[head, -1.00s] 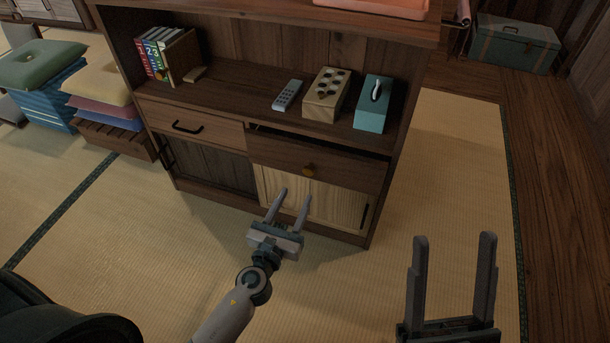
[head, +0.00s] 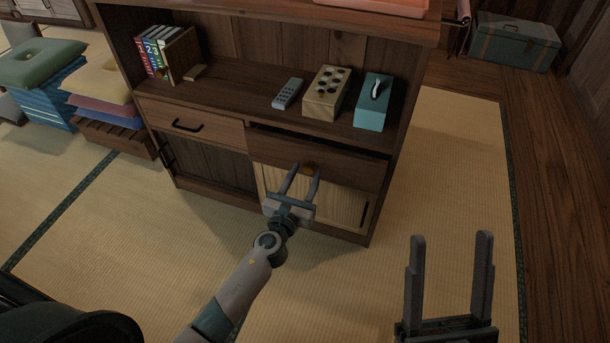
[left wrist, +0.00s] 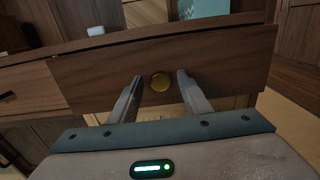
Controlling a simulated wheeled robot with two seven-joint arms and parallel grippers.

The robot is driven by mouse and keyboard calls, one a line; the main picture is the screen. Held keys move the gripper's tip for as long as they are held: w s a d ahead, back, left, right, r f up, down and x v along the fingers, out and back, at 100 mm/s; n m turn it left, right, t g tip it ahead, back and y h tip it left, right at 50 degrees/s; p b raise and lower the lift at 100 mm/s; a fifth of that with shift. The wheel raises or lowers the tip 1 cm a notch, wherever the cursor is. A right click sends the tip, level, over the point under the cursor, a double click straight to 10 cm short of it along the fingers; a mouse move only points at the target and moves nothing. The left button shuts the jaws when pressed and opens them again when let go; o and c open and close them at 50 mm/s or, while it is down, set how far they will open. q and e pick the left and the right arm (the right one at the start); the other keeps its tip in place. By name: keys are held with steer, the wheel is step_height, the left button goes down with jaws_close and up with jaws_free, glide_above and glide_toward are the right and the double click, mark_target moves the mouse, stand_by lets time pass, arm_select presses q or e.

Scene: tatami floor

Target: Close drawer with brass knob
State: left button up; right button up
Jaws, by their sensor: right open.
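The drawer with the brass knob (head: 340,163) is on the right side of the wooden cabinet and stands slightly open, with a dark gap along its top edge. Its front also shows in the left wrist view (left wrist: 225,82). The round brass knob (left wrist: 161,82) lies between my left gripper's fingers as seen in the left wrist view. In the head view the knob (head: 308,167) is just beyond the fingertips. My left gripper (head: 306,170) is open, pointing at the drawer front; contact cannot be told. My right gripper (head: 451,238) is open and empty, over the mat to the right.
A second drawer (head: 190,124) with a black handle is left of it. A light sliding door (head: 340,207) is below. A remote (head: 288,94), a wooden box (head: 326,94) and a teal tissue box (head: 374,103) stand on the shelf above. The tatami in front is clear.

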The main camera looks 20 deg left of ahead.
mark_target(307, 170)
arm_select(q)
jaws_close()
steer(key=shift+w, duration=2.1)
steer(key=shift+r, duration=0.15)
arm_select(e)
steer(key=shift+s+d+r, duration=0.15)
steer(key=shift+r, duration=0.15)
arm_select(q)
steer(key=shift+o, duration=0.4)
jaws_free()
steer(key=shift+w+d, duration=0.1)
arm_select(e)
steer(key=shift+f, duration=0.1)
